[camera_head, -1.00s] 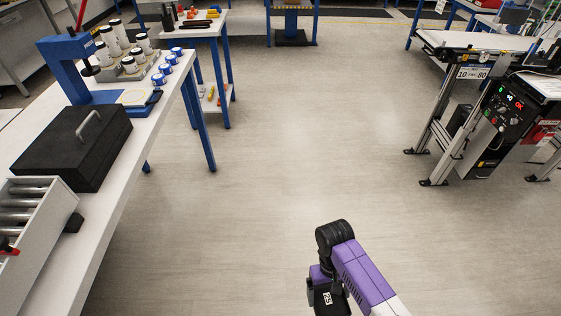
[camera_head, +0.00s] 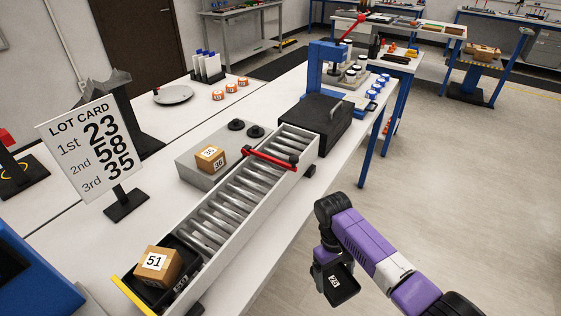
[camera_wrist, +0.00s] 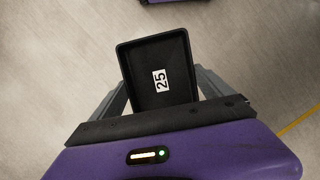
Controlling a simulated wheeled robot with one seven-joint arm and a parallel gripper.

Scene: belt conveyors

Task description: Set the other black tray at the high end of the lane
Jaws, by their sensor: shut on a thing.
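My gripper (camera_head: 323,268) is shut on a small black tray (camera_head: 345,284) and holds it over the floor, right of the workbench. The tray also shows in the wrist view (camera_wrist: 150,92), empty, with a white label reading 25. The lane (camera_head: 232,208) is a roller conveyor on the bench, with a yellow strip at its near end and a red bar (camera_head: 270,158) across its far part. Another black tray (camera_head: 150,294) sits at the near end, holding a brown box (camera_head: 157,265) marked 51. The lane's slope is hard to tell.
A lot card (camera_head: 92,138) reads 23, 58, 35. A small brown box (camera_head: 210,158) sits on a grey block (camera_head: 192,171) beside the lane. A black case (camera_head: 314,122) and a blue press (camera_head: 313,75) stand beyond the lane. Floor on the right is clear.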

